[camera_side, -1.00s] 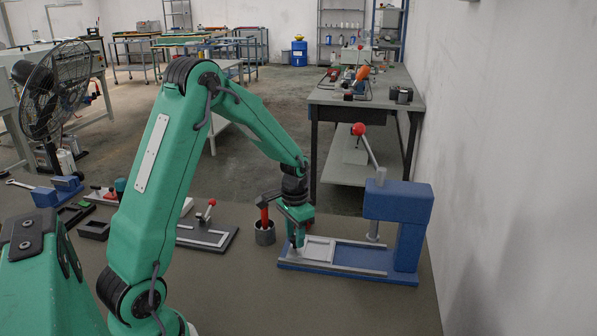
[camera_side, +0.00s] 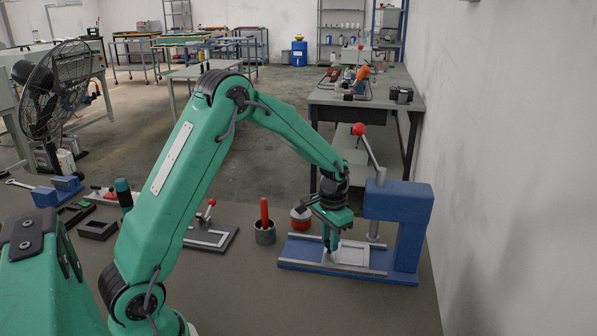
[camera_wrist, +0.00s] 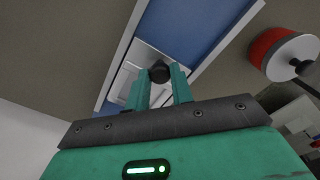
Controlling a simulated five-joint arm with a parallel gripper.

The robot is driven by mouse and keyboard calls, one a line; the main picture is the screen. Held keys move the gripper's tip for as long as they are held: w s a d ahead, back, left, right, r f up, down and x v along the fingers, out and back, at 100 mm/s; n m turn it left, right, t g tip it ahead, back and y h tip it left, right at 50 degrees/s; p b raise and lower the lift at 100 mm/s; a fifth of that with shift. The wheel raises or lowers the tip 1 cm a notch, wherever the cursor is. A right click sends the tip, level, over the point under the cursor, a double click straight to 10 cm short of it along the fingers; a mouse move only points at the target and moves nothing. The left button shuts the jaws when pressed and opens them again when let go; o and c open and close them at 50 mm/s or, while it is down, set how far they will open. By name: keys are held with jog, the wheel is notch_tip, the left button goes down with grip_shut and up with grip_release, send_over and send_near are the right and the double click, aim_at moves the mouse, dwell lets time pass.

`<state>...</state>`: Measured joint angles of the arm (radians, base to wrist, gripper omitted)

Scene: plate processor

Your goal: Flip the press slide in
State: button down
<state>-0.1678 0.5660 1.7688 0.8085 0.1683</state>
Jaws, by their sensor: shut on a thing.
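The press is a blue frame (camera_side: 398,203) at the right of the side view, with a lever topped by a red ball (camera_side: 358,129). A long blue base with pale rails (camera_side: 310,265) extends left from it. The light grey press slide (camera_side: 354,254) lies between the rails, its right part near the ram. My gripper (camera_side: 328,246) points down at the slide's left end. In the wrist view, my gripper (camera_wrist: 160,88) is shut on the slide's dark round knob (camera_wrist: 159,72), and part of the slide (camera_wrist: 128,75) shows beside it. The knob is hidden in the side view.
A grey cup holding a red-handled thing (camera_side: 264,232) stands left of the base. A red and white round object (camera_side: 301,217) stands just behind the base, close to my gripper. A small clamp fixture (camera_side: 212,235) lies farther left. The bench in front is clear.

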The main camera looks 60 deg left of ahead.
jog(key=shift+w+d, duration=0.1)
jog(key=shift+w, duration=0.05)
jog(key=c, duration=1.2)
grip_release()
jog(key=shift+r, duration=0.2)
jog(key=shift+r, duration=3.75)
jog(key=shift+c, duration=0.2)
